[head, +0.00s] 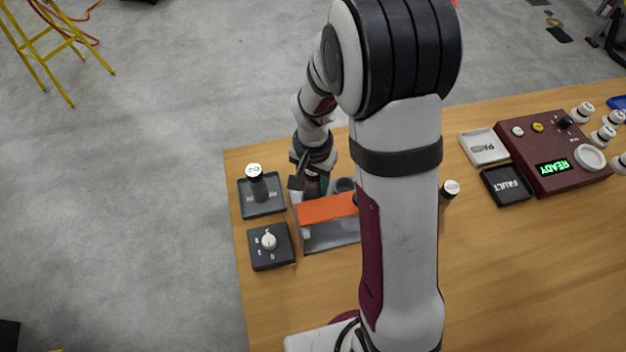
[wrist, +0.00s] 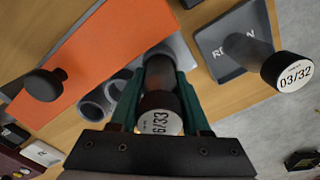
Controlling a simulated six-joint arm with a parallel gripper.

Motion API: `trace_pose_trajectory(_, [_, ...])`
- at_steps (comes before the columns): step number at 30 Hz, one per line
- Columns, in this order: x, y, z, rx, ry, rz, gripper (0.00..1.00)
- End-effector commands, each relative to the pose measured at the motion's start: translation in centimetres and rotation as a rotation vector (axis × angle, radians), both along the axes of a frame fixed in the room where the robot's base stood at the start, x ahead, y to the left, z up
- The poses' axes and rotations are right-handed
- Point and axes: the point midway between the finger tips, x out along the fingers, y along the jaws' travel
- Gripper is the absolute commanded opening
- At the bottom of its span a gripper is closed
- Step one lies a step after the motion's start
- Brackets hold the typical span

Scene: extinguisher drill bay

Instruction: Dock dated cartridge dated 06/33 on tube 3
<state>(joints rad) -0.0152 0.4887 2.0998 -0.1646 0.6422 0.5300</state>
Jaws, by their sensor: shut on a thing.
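The dark cartridge with a white cap reading 6/33, its first digit hidden (wrist: 160,122), is held between the teal fingers of my gripper (wrist: 160,105) in the wrist view. Its far end points toward a pale grey tube or rim in the rack; I cannot tell whether it is inside. Two open grey tubes (wrist: 92,107) stand beside it, and tube numbers are not readable. In the head view my gripper (head: 314,187) is at the back left of the rack, with its orange cover (head: 328,208); one open tube (head: 345,185) shows. My arm hides the rack's right part.
A cartridge marked 03/32 (wrist: 288,72) stands in a dark tray (head: 262,208) left of the rack. A dial box (head: 270,247) is in front of it. The PASS tray (head: 484,147), FAULT tray (head: 506,186) and maroon READY console (head: 560,175) are at right. A dark knob (wrist: 45,85) rises from the cover.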

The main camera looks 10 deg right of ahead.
Motion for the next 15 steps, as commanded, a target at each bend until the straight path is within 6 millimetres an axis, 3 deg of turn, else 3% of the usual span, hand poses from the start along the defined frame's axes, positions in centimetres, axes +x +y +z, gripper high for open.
trace_pose_trajectory(15, [0.01,0.00,-1.04,0.000,0.000,0.000,0.00])
